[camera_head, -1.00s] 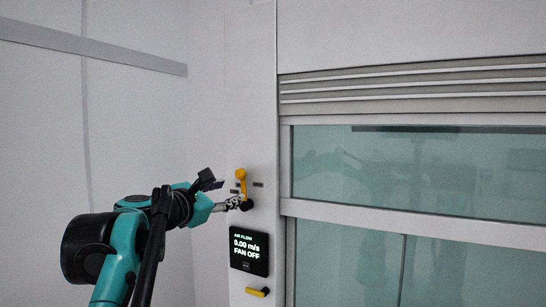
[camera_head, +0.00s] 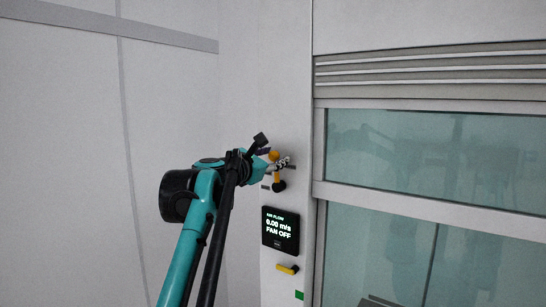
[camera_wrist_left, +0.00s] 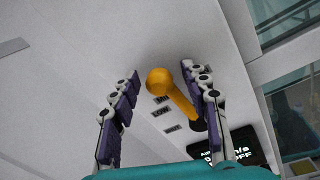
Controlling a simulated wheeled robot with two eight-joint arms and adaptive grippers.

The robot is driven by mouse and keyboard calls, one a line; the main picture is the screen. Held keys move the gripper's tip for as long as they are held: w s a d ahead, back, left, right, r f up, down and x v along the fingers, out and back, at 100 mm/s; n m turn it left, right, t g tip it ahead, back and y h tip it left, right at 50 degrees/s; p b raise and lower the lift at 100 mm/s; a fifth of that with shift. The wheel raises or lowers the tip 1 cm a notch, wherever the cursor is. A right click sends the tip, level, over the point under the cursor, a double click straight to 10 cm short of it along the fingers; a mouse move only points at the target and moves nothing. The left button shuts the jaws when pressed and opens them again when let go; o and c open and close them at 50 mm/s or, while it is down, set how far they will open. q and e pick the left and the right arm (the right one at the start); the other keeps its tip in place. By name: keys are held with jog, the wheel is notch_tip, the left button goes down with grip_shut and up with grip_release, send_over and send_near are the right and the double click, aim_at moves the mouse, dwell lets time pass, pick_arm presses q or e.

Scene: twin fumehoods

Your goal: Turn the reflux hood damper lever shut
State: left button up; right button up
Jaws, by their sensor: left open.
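The damper lever (camera_head: 277,175) is yellow with a ball end and a black hub, on the pale post left of the hood sash. It points up from its hub. My left gripper (camera_head: 282,162) is at the lever's upper part, and its fingers partly cover it. In the left wrist view, the lever (camera_wrist_left: 181,104) lies between the spread fingers of the left gripper (camera_wrist_left: 161,76). The ball is in the gap, and the shaft runs close to the right-hand finger; I cannot tell whether they touch. My right gripper is out of view.
Below the lever, a black display (camera_head: 280,231) reads air flow 0.00 m/s, fan off. A smaller yellow handle (camera_head: 288,269) sits under it. The glass sash (camera_head: 430,160) is to the right. Bare wall (camera_head: 70,150) fills the left.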

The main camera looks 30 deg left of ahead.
pick_arm(q)
jog(key=shift+w, duration=0.1)
grip_shut()
jog(key=shift+a, duration=0.15)
jog(key=a+n, duration=0.1)
jog(key=n+p, duration=0.1)
jog(key=a+n, duration=0.1)
jog(key=shift+w+a+f+n+p, duration=0.1)
jog(key=shift+a+f+n+p, duration=0.15)
jog(key=shift+a+n+p, duration=0.05)
jog(key=a+f+n+g+h, duration=0.1)
jog(key=a+f+n, duration=0.4)
jog(key=f+n, duration=0.3)
jog(key=shift+w+a+f+n+h+b, duration=0.2)
jog(key=shift+a+f+n+h+b, duration=0.1)
jog(key=shift+n, duration=2)
